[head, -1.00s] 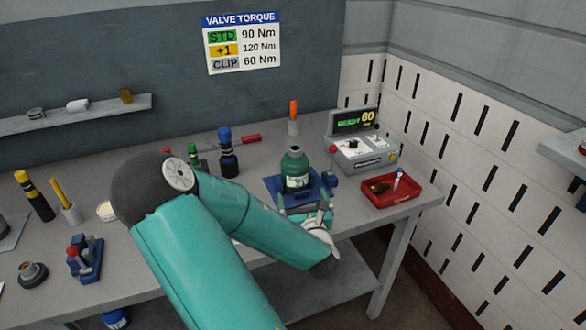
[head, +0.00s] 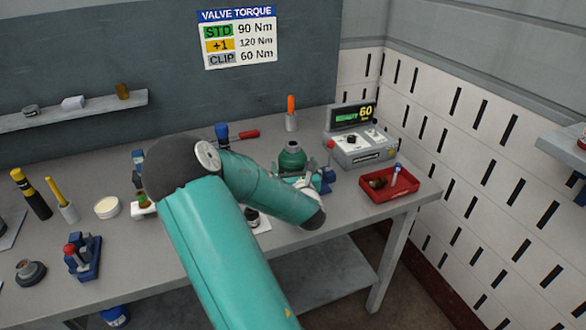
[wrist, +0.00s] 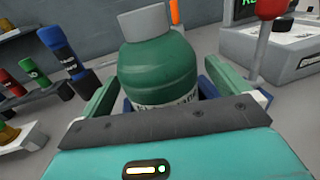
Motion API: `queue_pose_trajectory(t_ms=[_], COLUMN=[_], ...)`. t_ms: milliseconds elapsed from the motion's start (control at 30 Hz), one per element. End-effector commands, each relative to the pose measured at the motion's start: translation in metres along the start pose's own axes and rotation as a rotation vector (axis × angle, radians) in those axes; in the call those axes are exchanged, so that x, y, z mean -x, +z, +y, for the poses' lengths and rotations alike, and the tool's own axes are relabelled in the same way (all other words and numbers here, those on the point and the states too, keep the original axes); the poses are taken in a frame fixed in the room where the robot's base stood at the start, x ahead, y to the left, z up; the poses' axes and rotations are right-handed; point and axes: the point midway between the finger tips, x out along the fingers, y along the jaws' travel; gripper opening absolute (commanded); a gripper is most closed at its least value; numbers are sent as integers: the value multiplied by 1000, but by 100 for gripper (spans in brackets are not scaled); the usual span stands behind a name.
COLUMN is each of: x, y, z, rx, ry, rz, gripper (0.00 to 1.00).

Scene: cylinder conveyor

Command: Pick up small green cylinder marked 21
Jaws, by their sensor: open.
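A green cylinder (head: 291,158) with a rounded shoulder and grey cap stands upright in a blue holder (head: 328,177) on the right part of the bench. In the wrist view the green cylinder (wrist: 158,72) fills the middle; its pale label is partly hidden by my gripper and I cannot read a number. My gripper (head: 302,180) is at its near side, with the open green fingers (wrist: 172,75) to its left and right. I cannot tell whether they touch it. A smaller green-bodied bottle (wrist: 36,74) stands at the left in the wrist view, its marking unreadable.
A red tray (head: 405,190) and a grey control box (head: 358,148) stand to the right of the holder. An orange-handled tool (head: 291,112) stands behind. A blue-capped bottle (wrist: 62,55) is to the left. The bench's front edge is close below my forearm.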

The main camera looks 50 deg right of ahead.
Motion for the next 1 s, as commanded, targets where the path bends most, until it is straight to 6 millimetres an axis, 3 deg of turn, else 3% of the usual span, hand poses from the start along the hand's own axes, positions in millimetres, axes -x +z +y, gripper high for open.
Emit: queue_pose_trajectory(t_ms=[133, 367, 800, 1000], x=[-17, -19, -19, -19], y=[0, 0, -1, 2], z=[1, 1, 1, 1], rx=[0, 0, 0, 0], ry=[1, 1, 2, 2], rz=[0, 1, 1, -6], gripper=[100, 100, 16, 14])
